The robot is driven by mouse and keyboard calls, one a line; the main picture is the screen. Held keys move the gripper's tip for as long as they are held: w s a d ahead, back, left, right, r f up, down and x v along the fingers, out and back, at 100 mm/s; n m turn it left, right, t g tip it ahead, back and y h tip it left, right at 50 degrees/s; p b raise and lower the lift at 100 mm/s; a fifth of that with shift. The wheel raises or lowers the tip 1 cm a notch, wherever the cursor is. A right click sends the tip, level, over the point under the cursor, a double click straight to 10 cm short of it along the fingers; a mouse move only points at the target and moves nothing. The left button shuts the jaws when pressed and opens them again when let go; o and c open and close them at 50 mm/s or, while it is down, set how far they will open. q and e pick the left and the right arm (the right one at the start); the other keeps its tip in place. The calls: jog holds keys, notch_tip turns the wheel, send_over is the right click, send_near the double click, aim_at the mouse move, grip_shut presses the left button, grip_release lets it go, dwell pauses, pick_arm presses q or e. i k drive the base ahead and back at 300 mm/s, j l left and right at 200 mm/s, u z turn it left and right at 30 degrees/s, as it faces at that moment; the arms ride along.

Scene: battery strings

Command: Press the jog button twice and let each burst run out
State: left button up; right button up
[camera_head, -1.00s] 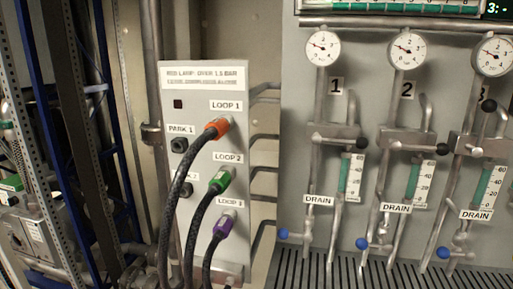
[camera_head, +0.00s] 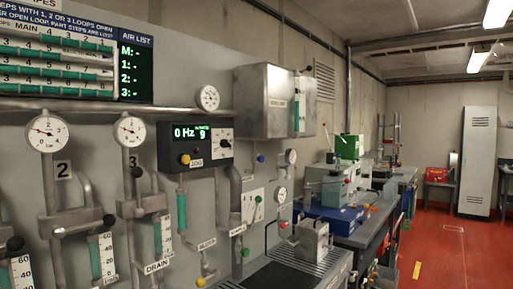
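The dark control box (camera_head: 198,146) is on the grey wall panel near the middle of the view. I cannot tell whether the button is pressed in. Neither of my grippers is in view.
Gauges 2 (camera_head: 47,134) and 3 (camera_head: 130,131) and their valves stand left of the box. A grey cabinet (camera_head: 265,100) projects from the wall at right. Benches with equipment line the wall further back. The red floor (camera_head: 440,250) at right is largely open.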

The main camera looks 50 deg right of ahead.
aim_at(185, 159)
jog(key=z, duration=1.2)
